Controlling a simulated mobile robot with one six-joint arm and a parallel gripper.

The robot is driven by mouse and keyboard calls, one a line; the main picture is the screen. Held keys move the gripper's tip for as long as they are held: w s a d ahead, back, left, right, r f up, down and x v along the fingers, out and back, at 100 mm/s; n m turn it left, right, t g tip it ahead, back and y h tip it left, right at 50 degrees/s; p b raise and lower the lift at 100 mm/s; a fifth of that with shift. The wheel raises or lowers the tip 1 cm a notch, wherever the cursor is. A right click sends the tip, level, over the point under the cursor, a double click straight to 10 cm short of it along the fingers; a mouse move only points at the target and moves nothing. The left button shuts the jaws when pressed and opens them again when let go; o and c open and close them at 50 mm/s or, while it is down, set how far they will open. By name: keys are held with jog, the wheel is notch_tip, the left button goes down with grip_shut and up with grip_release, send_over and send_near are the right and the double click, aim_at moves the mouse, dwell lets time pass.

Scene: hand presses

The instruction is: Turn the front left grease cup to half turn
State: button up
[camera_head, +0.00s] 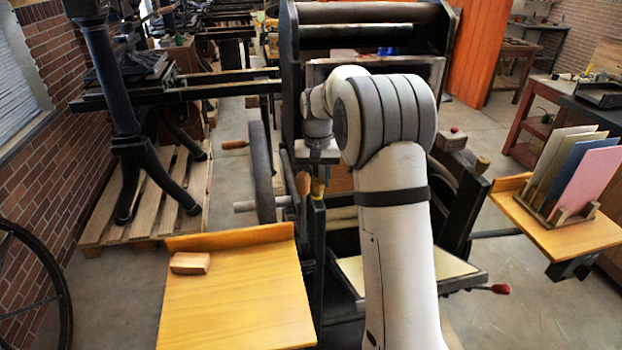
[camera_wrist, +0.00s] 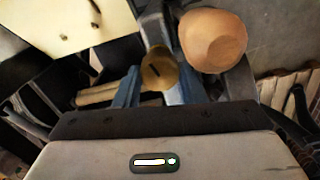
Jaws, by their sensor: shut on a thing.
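The grease cup is a small round brass cap (camera_wrist: 158,66) with a short dark mark on its top, seen in the wrist view. My gripper (camera_wrist: 151,86) has its two bluish fingers on either side of the cap and is shut on it. In the head view my gripper (camera_head: 318,170) points down at the front left post of the press, and a little of the brass cup (camera_head: 318,190) shows below it. A scale or turn marks around the cup cannot be made out. Other grease cups cannot be made out.
A rounded wooden handle (camera_wrist: 212,42) stands close beside the cup; it also shows in the head view (camera_head: 303,184). A wooden side board (camera_head: 235,300) with a small block (camera_head: 190,263) lies left. A rack of coloured cards (camera_head: 570,175) stands right. A flywheel rim (camera_head: 261,172) is near.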

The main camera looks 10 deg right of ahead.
aim_at(317, 181)
jog(key=m, duration=0.6)
jog(key=shift+s+f, duration=0.25)
jog(key=shift+m, duration=0.4)
jog(key=o, duration=1)
jog(key=shift+w+r, duration=0.1)
jog(key=shift+r, duration=0.05)
jog(key=shift+r, duration=0.1)
notch_tip(317, 181, up, 7)
jog(key=shift+r+b, duration=0.2)
jog(key=shift+b, duration=0.35)
jog(key=shift+r, duration=0.15)
jog(key=shift+c, duration=0.6)
